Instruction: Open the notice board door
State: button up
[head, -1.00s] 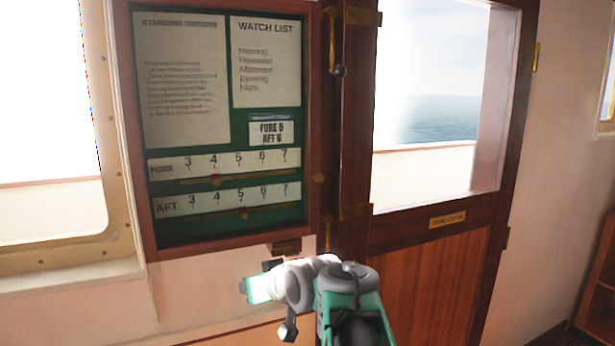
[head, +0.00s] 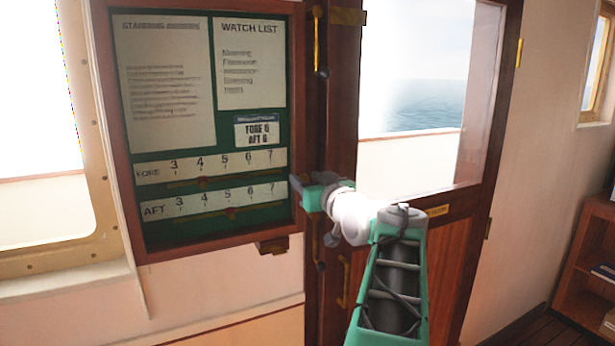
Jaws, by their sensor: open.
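The notice board (head: 127,170) hangs on the wall at the left of the head view. Its wooden-framed door (head: 299,90) looks closed over a green backing with papers and two scales. My gripper (head: 296,188) is at the right side of the door frame, at the height of the scales. It is open, and its fingers point left towards the frame. The small round knob on that side is hidden behind my gripper, so I cannot tell whether the fingers are around it or touching it.
A wooden cabin door (head: 340,120) with a large window stands just right of the board. A small wooden block (head: 273,245) sits under the board. A window (head: 45,120) is at the far left and a bookshelf (head: 590,260) at the right.

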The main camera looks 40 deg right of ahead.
grip_shut()
dwell(0.4)
dwell(1.0)
